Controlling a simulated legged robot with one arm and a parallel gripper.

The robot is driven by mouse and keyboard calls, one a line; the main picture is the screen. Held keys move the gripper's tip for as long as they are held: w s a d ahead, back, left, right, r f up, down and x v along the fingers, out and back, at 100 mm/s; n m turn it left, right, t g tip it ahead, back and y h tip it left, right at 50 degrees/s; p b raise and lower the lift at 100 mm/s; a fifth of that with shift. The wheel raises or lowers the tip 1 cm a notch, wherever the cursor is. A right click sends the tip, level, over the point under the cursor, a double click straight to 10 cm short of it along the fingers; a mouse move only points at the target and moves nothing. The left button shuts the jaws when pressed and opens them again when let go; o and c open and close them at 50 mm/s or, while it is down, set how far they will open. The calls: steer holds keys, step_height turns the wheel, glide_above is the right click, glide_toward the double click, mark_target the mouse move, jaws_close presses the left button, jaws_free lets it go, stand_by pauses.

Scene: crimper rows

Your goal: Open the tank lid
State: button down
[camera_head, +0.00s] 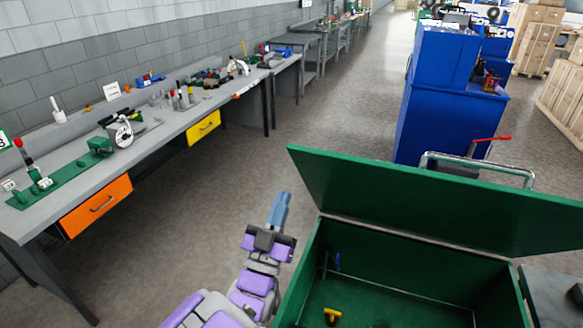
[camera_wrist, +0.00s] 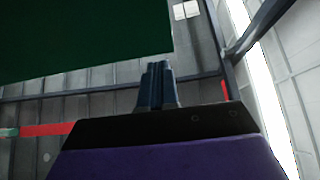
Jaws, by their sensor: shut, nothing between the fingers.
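The green tank (camera_head: 410,275) stands at the bottom right in the head view. Its green lid (camera_head: 430,205) is raised, tilted up along the far side, and the inside is visible. A yellow item (camera_head: 332,315) and a small blue-handled item (camera_head: 337,260) show inside the tank. My gripper (camera_head: 281,200) is shut and empty, just left of the lid's left edge, apart from it in the picture. In the wrist view my gripper's blue fingers (camera_wrist: 158,75) are together, and a dark green panel, apparently the lid (camera_wrist: 80,35), fills the upper left.
A long grey workbench (camera_head: 190,125) with tools, an orange drawer (camera_head: 97,205) and a yellow drawer (camera_head: 203,126) runs along the left wall. A blue cabinet (camera_head: 430,110) and a metal-framed cart (camera_head: 480,165) stand behind the lid. The floor between bench and tank is clear.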

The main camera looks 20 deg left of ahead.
mark_target(297, 154)
steer(key=b+x, duration=0.1)
steer(key=x, duration=0.6)
steer(key=shift+w, duration=0.1)
steer(key=shift+w+a+r, duration=0.1)
steer(key=shift+w+r, duration=0.3)
steer(key=shift+w, duration=0.1)
